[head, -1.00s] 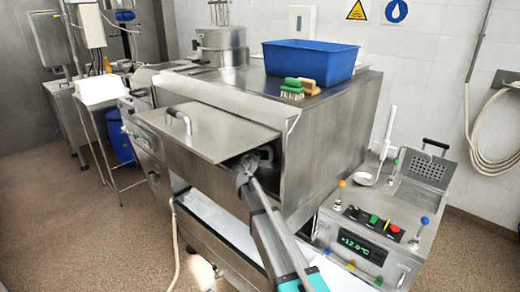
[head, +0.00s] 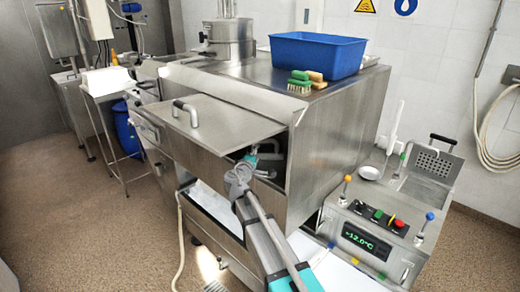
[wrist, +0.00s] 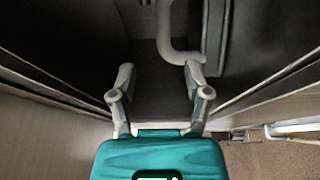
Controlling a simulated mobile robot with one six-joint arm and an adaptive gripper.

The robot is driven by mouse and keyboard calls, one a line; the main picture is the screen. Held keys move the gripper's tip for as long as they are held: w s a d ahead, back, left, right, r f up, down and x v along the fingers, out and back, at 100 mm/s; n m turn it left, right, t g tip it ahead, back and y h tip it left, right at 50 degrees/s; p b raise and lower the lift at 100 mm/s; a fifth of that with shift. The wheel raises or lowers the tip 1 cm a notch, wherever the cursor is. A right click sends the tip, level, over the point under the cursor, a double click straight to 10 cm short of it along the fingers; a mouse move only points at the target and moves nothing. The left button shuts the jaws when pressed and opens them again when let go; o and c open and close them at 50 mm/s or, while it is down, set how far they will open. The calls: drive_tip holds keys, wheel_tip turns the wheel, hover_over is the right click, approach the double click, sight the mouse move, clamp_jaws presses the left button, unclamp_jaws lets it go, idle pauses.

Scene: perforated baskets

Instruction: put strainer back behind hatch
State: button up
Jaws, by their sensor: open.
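The hatch (head: 205,120) is a steel flap with a bar handle, standing raised on the front of the steel machine. My gripper (wrist: 159,70) is at the dark opening below the hatch's right end, partly hidden there in the head view (head: 264,158). In the wrist view its two fingers are spread with nothing between them. No strainer is clearly visible behind the hatch; the inside is dark.
A perforated steel basket (head: 435,162) with a black handle sits in the control unit at right. A blue tub (head: 316,54) and brushes (head: 299,82) stand on the machine top. The opening's walls are close around my gripper. The floor (head: 70,215) at left is clear.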

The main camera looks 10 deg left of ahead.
drive_tip(key=shift+v, duration=0.8)
idle(0.9)
